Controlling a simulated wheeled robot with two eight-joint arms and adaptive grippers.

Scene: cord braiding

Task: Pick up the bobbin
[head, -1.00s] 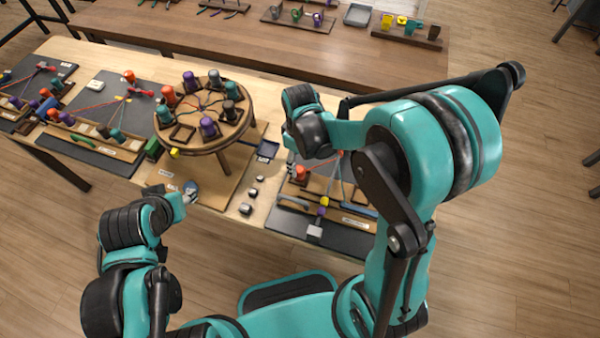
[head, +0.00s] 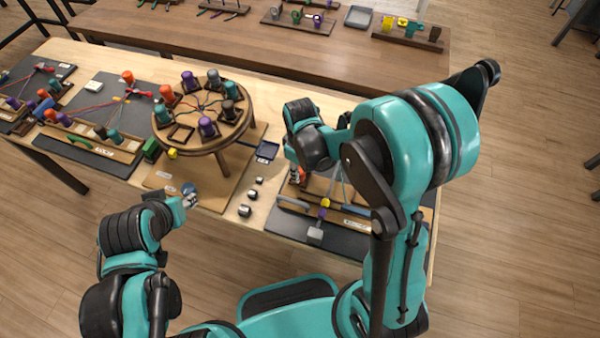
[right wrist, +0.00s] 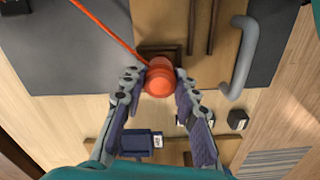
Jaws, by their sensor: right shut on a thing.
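An orange bobbin (right wrist: 159,80) with an orange cord running to the upper left sits between the fingertips of my right gripper (right wrist: 160,84) in the right wrist view. The fingers are closed on its sides. The bobbin is over a dark square holder (right wrist: 160,50) on a wooden board; I cannot tell whether it is clear of it. In the head view this gripper is mostly hidden behind my right wrist, above the right-hand board (head: 350,222). My left gripper (head: 189,192) is by the front of the round stand; its jaws are too small to read.
The round braiding stand (head: 203,115) carries several coloured bobbins around its rim. Small dark weights (head: 246,210) and a blue-grey tray (head: 267,151) lie between it and the right-hand board. A grey handle (right wrist: 240,60) is near my right fingers.

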